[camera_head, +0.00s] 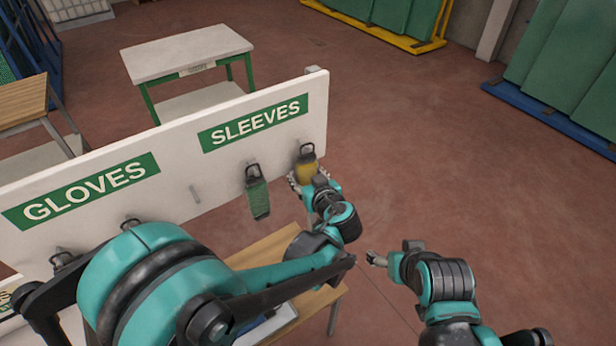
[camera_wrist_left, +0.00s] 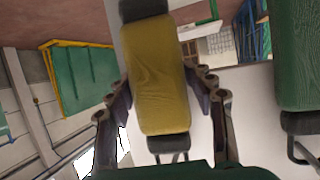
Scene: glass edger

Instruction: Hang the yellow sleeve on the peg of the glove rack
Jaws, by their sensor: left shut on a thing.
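The yellow sleeve (camera_head: 307,170) is upright against the rack board, under the right end of the word SLEEVES. My left gripper (camera_head: 309,177) is shut on it. In the left wrist view the sleeve (camera_wrist_left: 160,75) lies between the two fingers, with dark ends and a wire loop. The glove rack (camera_head: 175,150) is a white board with green GLOVES and SLEEVES labels. The sleeve's loop is close to the board; I cannot tell whether it is around the peg. My right gripper (camera_head: 376,259) is apart from the rack, over the floor; its jaw state is unclear.
A green sleeve (camera_head: 257,193) hangs left of the yellow one and shows close by in the left wrist view (camera_wrist_left: 299,60). A wooden table (camera_head: 265,250) stands below the rack. A white-topped table (camera_head: 185,52) is behind it. Floor to the right is clear.

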